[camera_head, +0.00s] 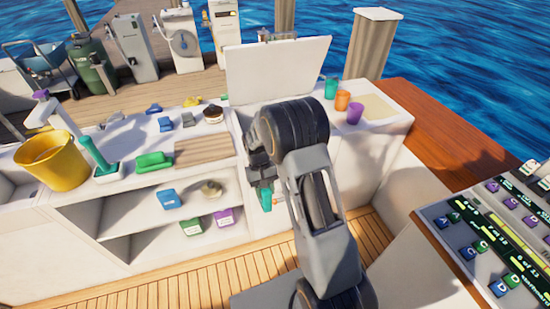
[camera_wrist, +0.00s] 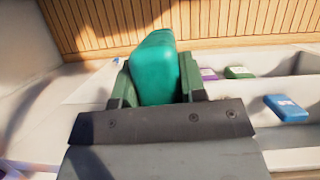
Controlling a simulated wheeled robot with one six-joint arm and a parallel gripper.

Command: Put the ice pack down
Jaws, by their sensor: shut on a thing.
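A teal block with rounded edges, taken to be the ice pack (camera_wrist: 155,68), is between the two fingers of my gripper (camera_wrist: 158,82) in the wrist view. My gripper is shut on it. In the head view my gripper (camera_head: 263,185) hangs in front of the white counter's face, right of the open shelves, and only a small teal part of the ice pack (camera_head: 266,200) shows below it. My arm hides part of the area behind. The pack is held clear of the wooden floor.
A white counter (camera_head: 120,183) carries a yellow bucket (camera_head: 52,160), a green brush, a striped board (camera_head: 203,150) and several small items. Its shelves hold a blue pack (camera_head: 168,199) and purple and green boxes. A raised hatch lid (camera_head: 280,70) stands behind my arm. Cups stand right.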

